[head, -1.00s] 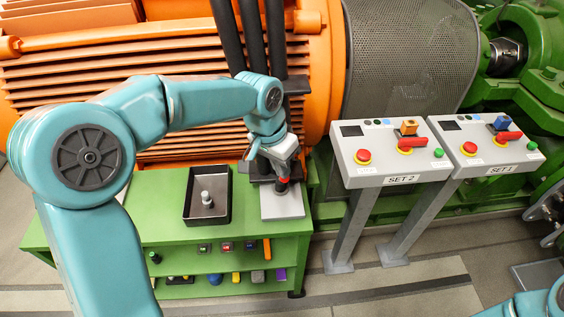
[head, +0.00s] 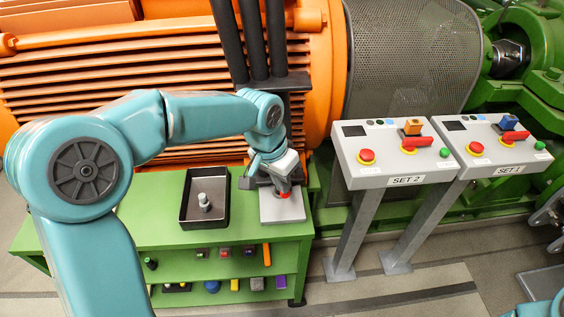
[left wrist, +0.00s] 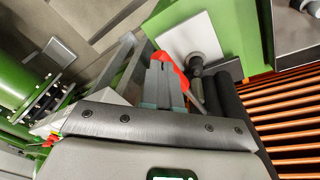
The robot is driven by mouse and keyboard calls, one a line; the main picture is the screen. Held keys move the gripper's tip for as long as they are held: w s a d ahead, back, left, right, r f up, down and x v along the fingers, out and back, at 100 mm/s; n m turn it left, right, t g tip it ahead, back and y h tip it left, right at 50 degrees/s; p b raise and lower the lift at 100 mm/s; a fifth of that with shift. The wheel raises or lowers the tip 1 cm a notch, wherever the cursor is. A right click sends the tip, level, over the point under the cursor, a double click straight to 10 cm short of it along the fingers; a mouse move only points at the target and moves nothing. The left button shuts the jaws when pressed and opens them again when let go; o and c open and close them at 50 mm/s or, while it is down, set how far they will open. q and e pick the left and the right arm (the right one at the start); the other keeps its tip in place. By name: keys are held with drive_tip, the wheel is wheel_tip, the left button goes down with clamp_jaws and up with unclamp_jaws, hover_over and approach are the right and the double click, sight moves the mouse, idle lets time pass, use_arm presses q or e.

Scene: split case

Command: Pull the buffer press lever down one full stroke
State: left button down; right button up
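The buffer press stands at the right end of the green bench, with a pale base plate (head: 281,208) and a dark column behind it. Its lever has a red grip (head: 284,195), low over the plate and partly hidden by my left gripper (head: 281,183). In the left wrist view the red grip (left wrist: 173,66) shows at and around the fingertips of the left gripper (left wrist: 163,82). The fingers are close together and look shut on it. The press plate (left wrist: 186,34) and a dark round post (left wrist: 195,64) lie just beyond. My right gripper is not in view.
A black tray (head: 188,216) with a small metal part (head: 204,203) sits left of the press. Small coloured items lie on the shelves below. Two control stands, SET 2 (head: 360,183) and SET 1 (head: 484,173), are to the right. The orange motor housing (head: 130,60) is close behind.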

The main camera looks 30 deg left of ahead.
use_arm(q)
drive_tip(key=shift+s+d+f+b, duration=0.1)
drive_tip(key=shift+s+f+b, duration=0.1)
drive_tip(key=shift+f+b, duration=0.85)
drive_tip(key=shift+s+d+f+b, duration=0.15)
drive_tip(key=shift+f+b, duration=0.55)
drive_tip(key=shift+f, duration=0.5)
drive_tip(key=shift+r, duration=0.15)
wheel_tip(320, 180, up, 11)
drive_tip(key=w+a+p, duration=0.1)
drive_tip(key=p, duration=0.9)
drive_tip(key=shift+w+a, duration=0.15)
drive_tip(key=shift+w, duration=0.2)
drive_tip(key=w+d+p+v, duration=0.1)
drive_tip(key=p+v, duration=0.5)
drive_tip(key=v, duration=0.1)
hover_over(283, 196)
drive_tip(key=w+a, duration=0.2)
drive_tip(key=w, duration=0.1)
drive_tip(key=shift+s+d, duration=0.15)
drive_tip(key=shift+s, duration=0.1)
